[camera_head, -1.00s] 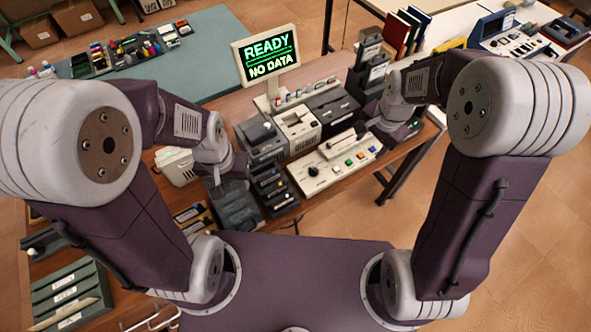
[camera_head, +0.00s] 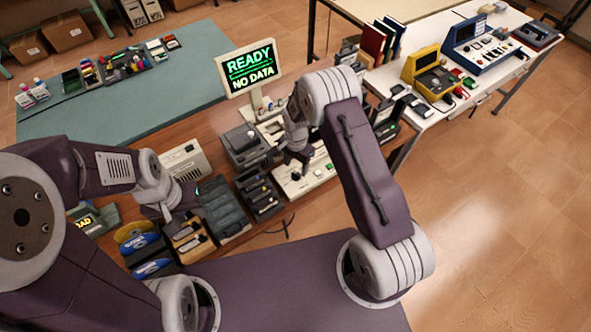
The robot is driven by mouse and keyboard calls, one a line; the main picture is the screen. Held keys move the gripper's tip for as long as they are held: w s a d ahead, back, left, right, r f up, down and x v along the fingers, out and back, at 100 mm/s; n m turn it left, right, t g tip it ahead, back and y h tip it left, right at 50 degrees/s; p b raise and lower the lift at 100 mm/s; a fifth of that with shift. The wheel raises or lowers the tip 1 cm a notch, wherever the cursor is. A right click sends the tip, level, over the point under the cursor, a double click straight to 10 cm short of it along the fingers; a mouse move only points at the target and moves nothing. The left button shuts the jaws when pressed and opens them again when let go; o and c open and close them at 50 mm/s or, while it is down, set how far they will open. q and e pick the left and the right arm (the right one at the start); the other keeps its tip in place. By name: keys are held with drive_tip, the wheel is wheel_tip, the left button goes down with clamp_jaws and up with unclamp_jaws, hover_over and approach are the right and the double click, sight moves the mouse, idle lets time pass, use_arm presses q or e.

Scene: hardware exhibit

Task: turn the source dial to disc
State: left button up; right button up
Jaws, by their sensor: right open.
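The white control panel (camera_head: 318,180) with coloured buttons sits on the wooden desk, partly behind my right arm. A small dark knob, seemingly the source dial (camera_head: 296,177), shows at its left part, just under my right gripper; its setting is too small to read. My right gripper (camera_head: 297,164) is open, pointing down above the panel's left part; I cannot tell whether it touches the knob. My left gripper (camera_head: 168,210) hangs at the left, beside the disc racks and away from the panel; its fingers are too unclear to judge. The monitor (camera_head: 250,70) reads "READY NO DATA".
Discs in holders (camera_head: 140,240) lie at the front left. A teal table (camera_head: 110,110) is behind left. A white table (camera_head: 440,105) with a yellow device is at the right.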

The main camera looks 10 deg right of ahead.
sight(296, 173)
wheel_tip(296, 173, down, 4)
drive_tip(key=shift+w+f+p, duration=0.1)
drive_tip(key=shift+f+p, duration=0.15)
drive_tip(key=shift+p, duration=0.1)
drive_tip(key=shift+c, duration=0.9)
clamp_jaws()
